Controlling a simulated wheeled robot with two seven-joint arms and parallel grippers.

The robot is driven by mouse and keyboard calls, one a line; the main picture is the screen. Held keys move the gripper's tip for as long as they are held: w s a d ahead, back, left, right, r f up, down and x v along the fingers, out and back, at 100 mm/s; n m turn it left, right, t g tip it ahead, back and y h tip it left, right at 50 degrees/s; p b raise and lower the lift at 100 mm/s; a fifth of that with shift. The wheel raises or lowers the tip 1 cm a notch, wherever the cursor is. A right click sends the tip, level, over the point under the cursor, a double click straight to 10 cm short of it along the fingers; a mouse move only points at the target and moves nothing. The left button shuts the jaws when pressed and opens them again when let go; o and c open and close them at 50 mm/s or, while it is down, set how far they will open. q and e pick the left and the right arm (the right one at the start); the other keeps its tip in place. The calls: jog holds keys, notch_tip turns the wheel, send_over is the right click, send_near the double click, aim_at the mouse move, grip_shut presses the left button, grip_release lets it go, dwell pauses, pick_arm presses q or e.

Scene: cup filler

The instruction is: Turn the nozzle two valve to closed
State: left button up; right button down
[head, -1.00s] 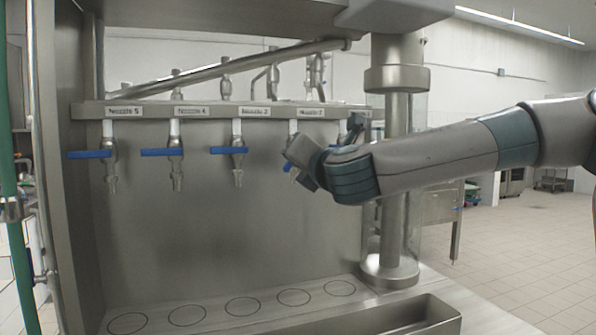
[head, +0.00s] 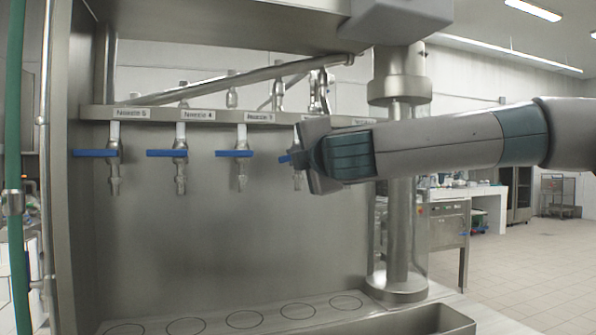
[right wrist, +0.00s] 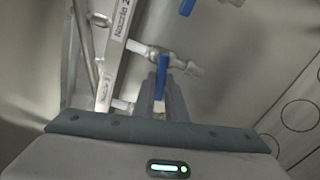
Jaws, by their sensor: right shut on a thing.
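The nozzle two valve (head: 297,180) hangs fourth from the left under the labelled bar, partly hidden by my right gripper. In the right wrist view the valve body (right wrist: 165,57) sits beside the "Nozzle 2" label (right wrist: 122,17). The blue handle there (right wrist: 162,72) runs from the body down between the fingers of my right gripper (right wrist: 160,96), which is shut on it. My left gripper is not in view.
Valves for nozzle 5 (head: 114,165), nozzle 4 (head: 180,165) and nozzle 3 (head: 240,165) hang to the left, blue handles sideways. A steel column (head: 398,235) stands at right. Below is a shelf with marked circles (head: 245,319). The space between shelf and nozzles is free.

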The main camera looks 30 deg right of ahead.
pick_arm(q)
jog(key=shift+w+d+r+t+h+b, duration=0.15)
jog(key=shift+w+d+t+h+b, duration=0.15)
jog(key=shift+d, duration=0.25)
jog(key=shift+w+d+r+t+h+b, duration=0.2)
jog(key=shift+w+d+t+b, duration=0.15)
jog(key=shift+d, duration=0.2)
pick_arm(e)
jog(key=shift+r+m, duration=0.3)
jog(key=shift+m, duration=1.1)
jog(key=c, duration=1.8)
grip_release()
jog(key=shift+s, duration=0.1)
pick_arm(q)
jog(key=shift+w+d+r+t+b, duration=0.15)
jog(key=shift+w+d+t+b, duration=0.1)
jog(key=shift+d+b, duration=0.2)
pick_arm(e)
jog(key=v, duration=1.7)
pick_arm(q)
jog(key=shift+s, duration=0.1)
pick_arm(e)
jog(key=shift+a+r, duration=0.1)
jog(key=shift+a, duration=0.05)
